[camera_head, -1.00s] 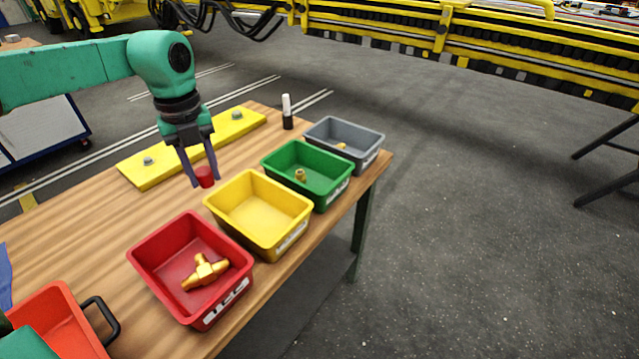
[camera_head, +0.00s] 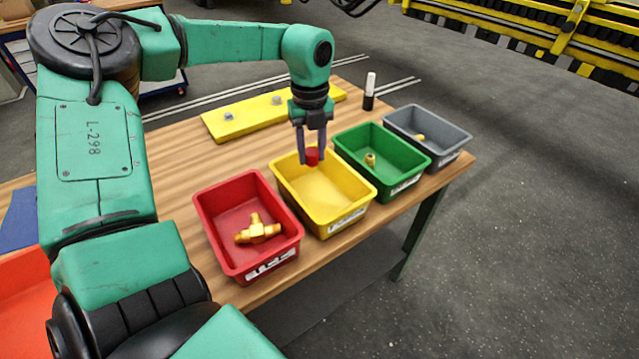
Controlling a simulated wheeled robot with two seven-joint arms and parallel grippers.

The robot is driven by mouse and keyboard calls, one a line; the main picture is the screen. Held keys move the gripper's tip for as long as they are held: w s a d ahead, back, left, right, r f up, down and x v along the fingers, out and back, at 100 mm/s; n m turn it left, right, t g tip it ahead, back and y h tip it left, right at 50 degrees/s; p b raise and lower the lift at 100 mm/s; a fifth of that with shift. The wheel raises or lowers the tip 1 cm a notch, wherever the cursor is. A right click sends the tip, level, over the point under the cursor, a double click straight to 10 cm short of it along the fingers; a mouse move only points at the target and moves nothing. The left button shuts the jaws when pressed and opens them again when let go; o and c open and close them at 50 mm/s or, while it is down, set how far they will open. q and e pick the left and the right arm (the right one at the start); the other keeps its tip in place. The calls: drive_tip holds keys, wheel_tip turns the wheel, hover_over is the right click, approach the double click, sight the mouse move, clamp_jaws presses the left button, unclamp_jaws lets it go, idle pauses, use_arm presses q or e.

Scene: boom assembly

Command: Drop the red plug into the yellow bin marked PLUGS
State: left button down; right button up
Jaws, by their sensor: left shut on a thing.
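The red plug (camera_head: 312,157) is a small red cylinder between the fingertips of my left gripper (camera_head: 312,159). The gripper points down and is shut on the plug. It is over the back part of the yellow bin (camera_head: 347,222), near its rear rim. The bin looks empty, and a white label is on its front face, too small to read. My right gripper is not in view.
A red bin (camera_head: 212,222) with a brass tee fitting (camera_head: 257,230) stands left of the yellow bin. A green bin (camera_head: 405,187) and a grey bin (camera_head: 455,135), each with a small brass part, stand right.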

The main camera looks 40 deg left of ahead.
use_arm(q)
drive_tip(key=c, duration=0.5)
unclamp_jaws()
drive_tip(key=shift+s+r, duration=0.1)
drive_tip(key=shift+c, duration=0.2)
drive_tip(key=shift+o, duration=0.6)
drive_tip(key=shift+r, duration=0.3)
wheel_tip(320, 180, up, 14)
drive_tip(key=b, duration=0.1)
drive_tip(key=shift+f, duration=0.1)
